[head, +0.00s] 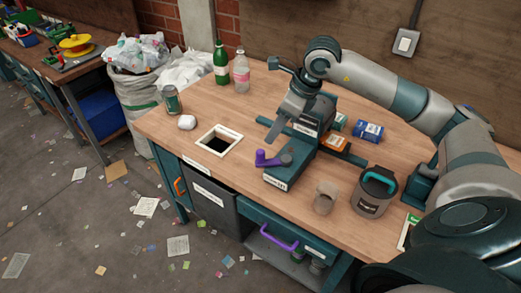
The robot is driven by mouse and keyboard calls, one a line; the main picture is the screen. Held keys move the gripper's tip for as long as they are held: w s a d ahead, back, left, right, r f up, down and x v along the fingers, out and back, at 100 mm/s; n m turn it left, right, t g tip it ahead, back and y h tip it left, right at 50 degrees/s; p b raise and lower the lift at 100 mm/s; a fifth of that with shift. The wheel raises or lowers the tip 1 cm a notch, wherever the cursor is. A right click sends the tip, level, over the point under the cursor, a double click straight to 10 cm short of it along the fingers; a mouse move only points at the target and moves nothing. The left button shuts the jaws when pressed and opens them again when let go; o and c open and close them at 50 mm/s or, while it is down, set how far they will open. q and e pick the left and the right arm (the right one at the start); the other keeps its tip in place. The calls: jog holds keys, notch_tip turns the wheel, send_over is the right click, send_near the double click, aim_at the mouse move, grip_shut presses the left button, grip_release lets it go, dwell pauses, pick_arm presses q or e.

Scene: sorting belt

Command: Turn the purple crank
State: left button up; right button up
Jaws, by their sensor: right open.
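The purple crank (269,160) is on the near end of a dark teal machine (292,172) on the workbench. Its upright purple knob stands at the left end of a short arm that runs to a dark round hub. My right gripper (284,126) is open, pointing down above and behind the crank, apart from it as far as I can see. The gripper and wrist hide part of the machine's back. My left gripper is not in view.
The wooden bench (212,110) has a white-framed square hole (201,134) left of the crank. A beige cup (325,197) and a lidded grey canister (373,192) stand to its right. A green bottle (221,66), clear bottle (241,75) and can (172,100) stand back left.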

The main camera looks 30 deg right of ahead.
aim_at(261, 151)
jog(key=p+x, duration=0.3)
jog(key=x, duration=0.8)
jog(key=shift+w+f, duration=0.1)
jog(key=shift+f, duration=0.45)
jog(key=shift+c, duration=0.2)
grip_shut()
